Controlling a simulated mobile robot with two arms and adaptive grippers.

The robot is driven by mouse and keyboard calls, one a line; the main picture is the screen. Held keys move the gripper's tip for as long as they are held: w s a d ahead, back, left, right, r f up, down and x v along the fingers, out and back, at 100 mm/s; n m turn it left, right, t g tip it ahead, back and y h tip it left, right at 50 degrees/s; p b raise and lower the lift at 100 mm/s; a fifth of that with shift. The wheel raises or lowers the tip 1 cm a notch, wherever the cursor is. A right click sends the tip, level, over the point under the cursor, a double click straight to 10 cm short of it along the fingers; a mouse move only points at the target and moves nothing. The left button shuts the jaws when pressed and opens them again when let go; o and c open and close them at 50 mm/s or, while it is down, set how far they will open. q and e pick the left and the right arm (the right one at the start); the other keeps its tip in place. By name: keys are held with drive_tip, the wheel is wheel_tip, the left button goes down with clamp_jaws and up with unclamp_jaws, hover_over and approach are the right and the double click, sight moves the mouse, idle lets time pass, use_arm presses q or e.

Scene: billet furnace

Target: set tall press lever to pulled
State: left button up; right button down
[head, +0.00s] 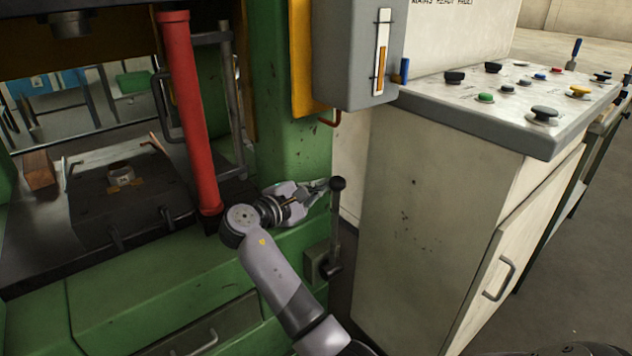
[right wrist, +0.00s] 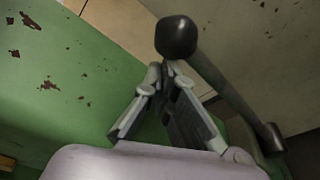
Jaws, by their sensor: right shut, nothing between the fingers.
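The tall press lever (head: 336,222) stands nearly upright on the green press, with a black ball knob at its top and a pivot block at its foot. My right gripper (head: 326,184) is at knob height, just left of the knob, with its fingertips close to it. In the right wrist view the lever (right wrist: 225,85) runs from the knob down to the right, and the gripper (right wrist: 168,68) has its fingertips together just below the knob. The gripper is shut and empty. I cannot tell if it touches the lever. My left gripper is not in view.
A white control cabinet (head: 440,200) with a button panel (head: 520,98) stands close right of the lever. A red vertical tube (head: 188,110) and the press bed (head: 100,215) are on the left. A grey box (head: 350,55) hangs above the lever on the green column (head: 285,150).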

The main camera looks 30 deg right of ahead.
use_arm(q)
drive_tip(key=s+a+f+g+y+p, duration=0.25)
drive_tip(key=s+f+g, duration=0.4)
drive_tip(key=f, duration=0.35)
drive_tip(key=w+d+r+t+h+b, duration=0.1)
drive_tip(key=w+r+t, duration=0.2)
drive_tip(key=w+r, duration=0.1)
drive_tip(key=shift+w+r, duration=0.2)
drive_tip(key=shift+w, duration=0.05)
use_arm(e)
drive_tip(key=s+f+m, duration=0.1)
drive_tip(key=s+m, duration=0.2)
drive_tip(key=s, duration=0.4)
drive_tip(key=s+d+f+m+h, duration=0.1)
drive_tip(key=s+f+m, duration=0.1)
drive_tip(key=s, duration=0.5)
drive_tip(key=shift+s+m+t, duration=0.3)
drive_tip(key=shift+s+m, duration=0.05)
drive_tip(key=shift+m, duration=0.15)
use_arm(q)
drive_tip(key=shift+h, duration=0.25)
use_arm(e)
drive_tip(key=shift+d, duration=0.1)
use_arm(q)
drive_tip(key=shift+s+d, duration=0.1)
use_arm(e)
drive_tip(key=v, duration=0.7)
drive_tip(key=shift+a, duration=0.35)
